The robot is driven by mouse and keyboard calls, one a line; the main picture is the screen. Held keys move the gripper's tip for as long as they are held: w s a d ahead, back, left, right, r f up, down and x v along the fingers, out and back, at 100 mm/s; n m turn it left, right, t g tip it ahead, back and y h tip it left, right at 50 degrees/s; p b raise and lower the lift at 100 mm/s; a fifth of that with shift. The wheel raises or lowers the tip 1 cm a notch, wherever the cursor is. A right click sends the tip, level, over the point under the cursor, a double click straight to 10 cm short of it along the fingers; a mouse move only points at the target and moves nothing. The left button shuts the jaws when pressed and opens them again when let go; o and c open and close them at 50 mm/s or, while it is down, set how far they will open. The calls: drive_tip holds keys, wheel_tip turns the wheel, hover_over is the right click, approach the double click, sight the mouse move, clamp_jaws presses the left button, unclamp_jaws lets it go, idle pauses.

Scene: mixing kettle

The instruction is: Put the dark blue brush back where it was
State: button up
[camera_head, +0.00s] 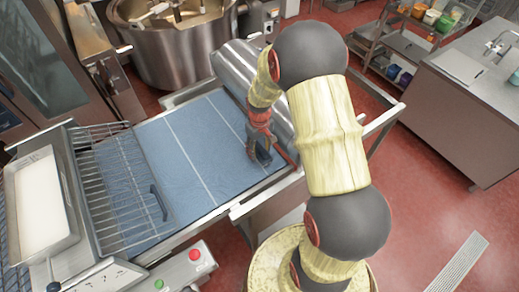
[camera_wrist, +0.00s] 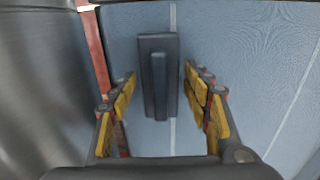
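The dark blue brush (camera_wrist: 159,75) lies on the blue belt, with a flat rectangular base and a raised bar-like handle. It also shows in the head view (camera_head: 265,157), partly hidden by my gripper. My gripper (camera_head: 259,150) points down at it, near the right end of the belt. In the wrist view my gripper (camera_wrist: 159,77) is open, with one finger on each side of the brush and a gap showing on both sides. I cannot tell how high the fingertips are above the belt.
The blue belt (camera_head: 185,135) is mostly clear. A metal cylinder (camera_head: 240,70) lies along its far right side. A wire guard (camera_head: 120,190) covers its left part. A large steel kettle (camera_head: 175,50) stands behind. A control box with a red button (camera_head: 195,254) is in front.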

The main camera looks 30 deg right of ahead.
drive_tip(key=shift+o, duration=0.5)
drive_tip(key=shift+w+r, duration=0.1)
drive_tip(key=shift+r, duration=0.4)
wheel_tip(320, 180, up, 11)
drive_tip(key=b, duration=0.1)
wheel_tip(320, 180, up, 13)
drive_tip(key=t, duration=0.2)
hover_over(259, 147)
drive_tip(key=s+a, duration=0.6)
drive_tip(key=a, duration=0.1)
drive_tip(key=s+a+r+t, duration=0.1)
drive_tip(key=s+a+r, duration=0.2)
drive_tip(key=s, duration=0.4)
drive_tip(key=s+a+r+t, duration=0.2)
drive_tip(key=s+a+r, duration=0.2)
drive_tip(key=s, duration=0.3)
drive_tip(key=shift+r+t, duration=0.3)
drive_tip(key=shift+s+a, duration=0.1)
